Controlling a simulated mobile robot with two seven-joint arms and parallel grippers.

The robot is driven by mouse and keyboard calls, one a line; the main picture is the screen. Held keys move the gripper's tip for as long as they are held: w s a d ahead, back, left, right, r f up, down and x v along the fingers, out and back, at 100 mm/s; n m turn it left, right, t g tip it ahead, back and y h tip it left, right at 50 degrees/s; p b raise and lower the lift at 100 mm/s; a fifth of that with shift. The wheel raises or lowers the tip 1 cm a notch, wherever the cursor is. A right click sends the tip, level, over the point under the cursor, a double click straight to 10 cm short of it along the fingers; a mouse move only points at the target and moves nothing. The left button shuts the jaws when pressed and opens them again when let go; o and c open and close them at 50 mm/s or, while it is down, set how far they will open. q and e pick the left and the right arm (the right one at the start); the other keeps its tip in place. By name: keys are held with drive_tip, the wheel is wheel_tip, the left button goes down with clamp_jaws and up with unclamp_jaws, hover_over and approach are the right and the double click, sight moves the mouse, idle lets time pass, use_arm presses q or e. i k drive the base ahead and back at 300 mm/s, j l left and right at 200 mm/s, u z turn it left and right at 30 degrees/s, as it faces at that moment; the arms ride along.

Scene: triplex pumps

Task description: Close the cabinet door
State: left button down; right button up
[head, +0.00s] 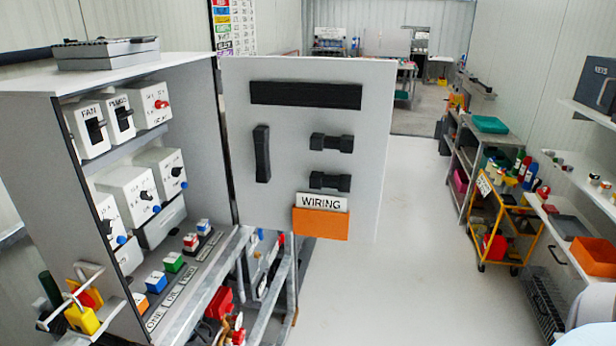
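The cabinet (28,110) stands at the left in the head view with its front open. Its door (375,130) is swung wide open to the right, hinged at the cabinet's right front edge. The door's inner face shows a long black bar (305,95), an upright black handle (262,154), two short black pieces, and an orange pocket (320,224) holding a WIRING card (321,202). Neither of my grippers is in view.
A metal frame (290,290) with red parts stands below the door. The grey floor (430,270) right of the door is clear. A yellow cart (500,225) and loaded shelves line the right wall.

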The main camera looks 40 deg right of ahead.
sight(321, 126)
drive_tip(key=k+j+u, duration=0.15)
drive_tip(key=k, duration=0.85)
drive_tip(key=k+l+u, duration=0.1)
drive_tip(key=u, duration=1.4)
drive_tip(key=l, duration=0.8)
drive_tip(key=k+l, duration=0.1)
drive_tip(key=l, duration=0.7)
drive_tip(key=k+l, duration=0.1)
drive_tip(key=l, duration=1.5)
drive_tip(key=k+l+u, duration=0.1)
drive_tip(key=l, duration=0.7)
drive_tip(key=k+l, duration=0.1)
drive_tip(key=l, duration=0.7)
drive_tip(key=k+l, duration=0.1)
drive_tip(key=l, duration=0.7)
